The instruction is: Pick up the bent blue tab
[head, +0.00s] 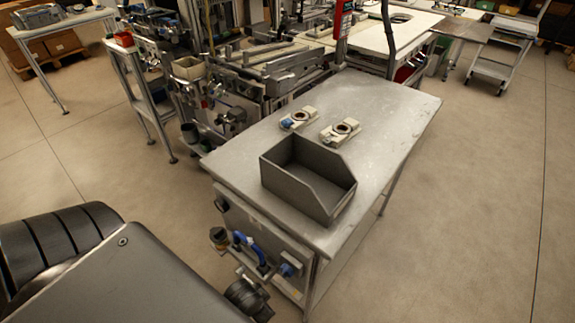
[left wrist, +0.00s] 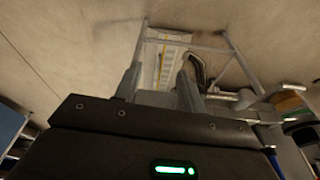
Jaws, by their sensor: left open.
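A small blue tab (head: 286,123) shows on the left end of a cream-coloured reel piece (head: 299,117) on the metal table (head: 395,110). It is too small to tell whether it is bent. A second cream reel piece (head: 341,131) with a round opening lies just to its right. My left gripper (left wrist: 160,88) shows only in the left wrist view, with its two fingers apart and nothing seen between them. That view shows floor and a frame beyond the fingers, not the tab. My right gripper is in neither view.
An open grey bin (head: 300,190) stands on the table, nearer to me than the reel pieces. Blue fittings (head: 288,270) stick out from the table's near side. Machinery (head: 240,95) crowds the left and back. The floor right of the table (head: 480,200) is clear.

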